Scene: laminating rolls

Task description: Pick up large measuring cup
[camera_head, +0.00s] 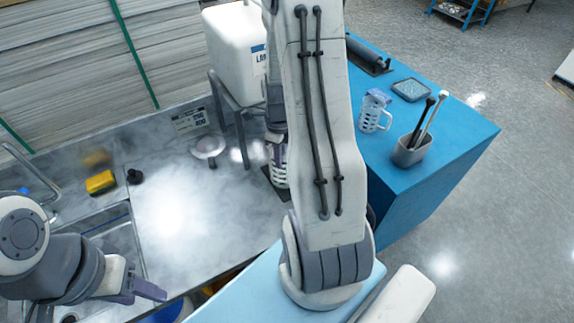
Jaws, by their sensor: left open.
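A clear measuring cup with white markings (278,168) stands on a dark mat on the grey counter, partly hidden behind my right arm. Another clear measuring cup with a handle and a bluish top (374,112) stands on the blue table to the right. I cannot tell for sure which is the large one. My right gripper (276,125) appears just above the cup on the counter, mostly hidden by my arm; its fingers are not clear. My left gripper (147,290) is open and empty, low at the left by the sink, far from both cups.
A white canister (236,50) stands on a grey stand (228,103) behind the counter cup. A grey holder with tools (411,150) and a small dark tray (411,90) are on the blue table. A yellow sponge (101,183) and the sink (112,235) are at left.

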